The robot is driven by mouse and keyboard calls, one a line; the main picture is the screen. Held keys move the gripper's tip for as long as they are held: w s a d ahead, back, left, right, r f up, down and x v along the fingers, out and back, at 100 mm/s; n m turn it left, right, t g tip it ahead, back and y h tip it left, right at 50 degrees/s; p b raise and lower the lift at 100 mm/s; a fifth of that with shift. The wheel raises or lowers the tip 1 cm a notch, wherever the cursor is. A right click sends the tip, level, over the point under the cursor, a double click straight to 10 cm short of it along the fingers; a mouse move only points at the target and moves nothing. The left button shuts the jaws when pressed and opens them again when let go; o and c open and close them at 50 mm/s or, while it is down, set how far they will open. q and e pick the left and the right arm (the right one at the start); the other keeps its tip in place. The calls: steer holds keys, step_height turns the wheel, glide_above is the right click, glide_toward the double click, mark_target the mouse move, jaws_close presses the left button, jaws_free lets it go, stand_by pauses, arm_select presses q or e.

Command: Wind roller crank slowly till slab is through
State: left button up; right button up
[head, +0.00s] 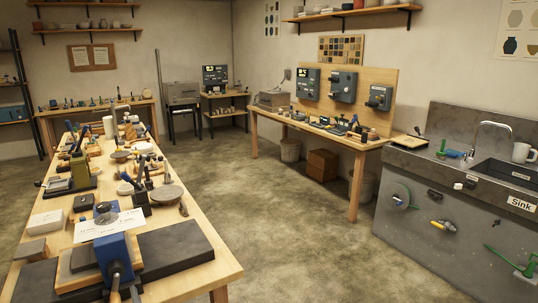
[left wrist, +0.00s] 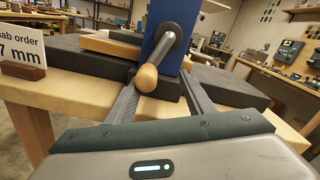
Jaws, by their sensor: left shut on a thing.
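The slab roller (head: 113,250) is a blue upright housing at the near end of the long workbench; it also shows in the left wrist view (left wrist: 165,30). Its metal crank (left wrist: 160,50) ends in a wooden knob (left wrist: 147,78). My left gripper (left wrist: 160,82) is shut on this knob, one finger on each side. In the head view the knob (head: 115,296) is at the bottom edge. A flat tan piece (left wrist: 108,44) lies on the dark bed (left wrist: 70,58) beside the housing; I cannot tell whether it is the slab. My right gripper is not in view.
A sign reading 7 mm (left wrist: 20,50) stands left of the roller. The long workbench (head: 225,268) is crowded with tools behind it. A side table (head: 355,142) and a sink counter (head: 430,190) stand to the right. The floor (head: 290,230) between is clear.

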arm_select(q)
steer(key=shift+d+r, duration=0.15)
steer(key=shift+r, duration=0.2)
steer(key=v, duration=0.7)
steer(key=shift+f+p, duration=0.25)
steer(key=shift+p, duration=0.15)
